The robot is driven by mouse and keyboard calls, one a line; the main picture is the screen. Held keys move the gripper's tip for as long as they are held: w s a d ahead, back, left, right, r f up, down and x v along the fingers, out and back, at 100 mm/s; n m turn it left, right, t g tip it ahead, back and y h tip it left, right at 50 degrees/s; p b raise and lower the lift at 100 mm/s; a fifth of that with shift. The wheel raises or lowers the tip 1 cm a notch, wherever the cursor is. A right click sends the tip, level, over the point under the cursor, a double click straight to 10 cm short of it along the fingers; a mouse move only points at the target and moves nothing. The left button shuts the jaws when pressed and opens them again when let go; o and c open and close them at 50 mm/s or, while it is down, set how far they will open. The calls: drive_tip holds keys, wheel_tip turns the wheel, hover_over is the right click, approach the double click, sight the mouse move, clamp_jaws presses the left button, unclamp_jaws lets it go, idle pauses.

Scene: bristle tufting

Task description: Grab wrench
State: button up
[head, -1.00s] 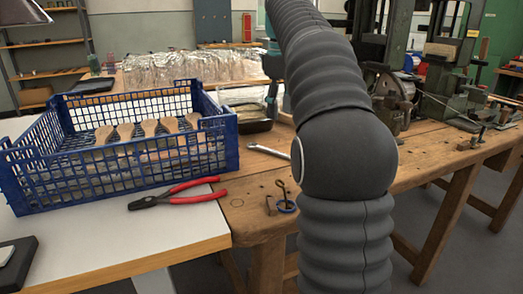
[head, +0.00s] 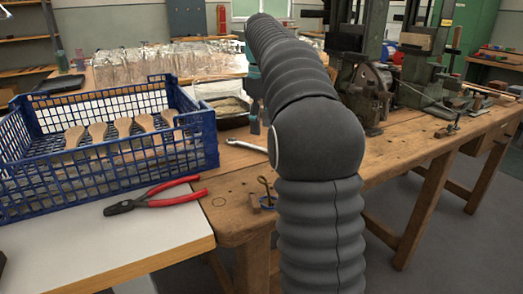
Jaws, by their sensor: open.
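A silver wrench (head: 246,145) lies flat on the wooden workbench (head: 225,185), right of the blue crate. Its right end runs behind my dark arm, so that part is hidden. My gripper (head: 254,125) shows only in part, left of and behind my arm, as a teal and dark piece pointing down. It is open and seems to be above the bench beyond the wrench. The gap between its fingers is hidden, and I see nothing held.
A blue crate (head: 105,170) with wooden brush handles stands left, with red-handled pliers (head: 155,197) in front. A dark tray (head: 232,108) lies behind the wrench. A small hook-like tool (head: 266,192) stands near the bench's front edge. Green machines (head: 425,60) stand at right.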

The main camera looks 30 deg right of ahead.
sight(261, 147)
drive_tip(key=shift+f+b, duration=0.5)
drive_tip(key=shift+f, duration=2.55)
clamp_jaws()
